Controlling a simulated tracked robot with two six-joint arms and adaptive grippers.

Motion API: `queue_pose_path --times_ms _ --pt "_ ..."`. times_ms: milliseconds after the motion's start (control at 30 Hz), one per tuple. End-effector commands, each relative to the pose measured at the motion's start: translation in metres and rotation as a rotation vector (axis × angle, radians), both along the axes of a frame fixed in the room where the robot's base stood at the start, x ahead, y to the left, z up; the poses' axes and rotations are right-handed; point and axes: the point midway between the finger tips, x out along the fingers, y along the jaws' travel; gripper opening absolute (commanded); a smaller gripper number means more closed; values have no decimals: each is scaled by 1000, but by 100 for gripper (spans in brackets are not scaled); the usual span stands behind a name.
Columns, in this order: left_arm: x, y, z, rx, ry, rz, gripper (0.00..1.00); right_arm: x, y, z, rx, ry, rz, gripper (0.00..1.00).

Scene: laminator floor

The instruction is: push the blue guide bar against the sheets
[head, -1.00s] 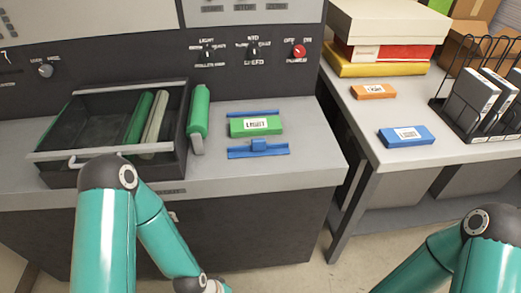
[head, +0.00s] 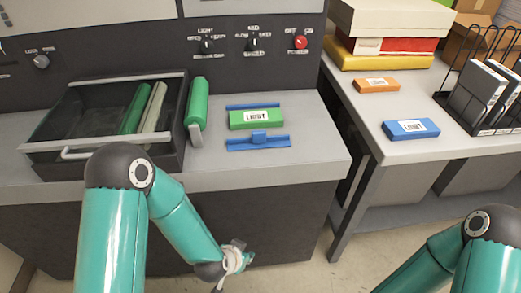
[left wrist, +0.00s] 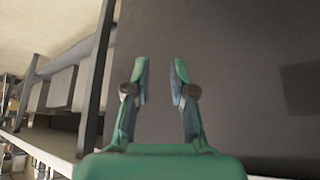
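The blue guide bar (head: 270,142) lies on the grey counter, on the near side of a green labelled block (head: 270,119), with a small raised blue grip in its middle. A second blue bar (head: 254,106) lies along the block's far side. My right gripper is out of view.
An open drawer (head: 100,137) with green and pale rollers sits left, beside a green roller (head: 197,105). The right table (head: 440,148) carries orange (head: 377,85) and blue (head: 410,129) blocks, stacked boxes and a wire rack (head: 450,85). The counter right of the guide bar is clear.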

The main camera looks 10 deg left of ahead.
Motion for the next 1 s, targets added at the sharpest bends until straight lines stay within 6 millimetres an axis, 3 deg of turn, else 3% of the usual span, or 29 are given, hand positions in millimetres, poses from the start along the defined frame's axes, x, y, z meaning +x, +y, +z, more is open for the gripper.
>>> queue_pose_path --times_ms 33,100,200,333,500,600,767,1000 --pt "27 -9 8 91 -135 -76 11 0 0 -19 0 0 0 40" --pt "57 -16 35 241 -303 -168 0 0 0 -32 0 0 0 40" --pt "89 -27 80 483 -514 -264 0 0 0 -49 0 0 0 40" --pt "106 -39 142 818 -707 -325 0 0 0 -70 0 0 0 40" --pt "99 -47 205 1172 -797 -329 0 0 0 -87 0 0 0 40" --pt "92 -48 226 1294 -799 -322 0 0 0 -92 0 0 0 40" --pt "91 -46 239 1370 -790 -316 0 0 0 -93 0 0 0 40" --pt "120 -37 239 1372 -786 -315 0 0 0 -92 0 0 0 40"
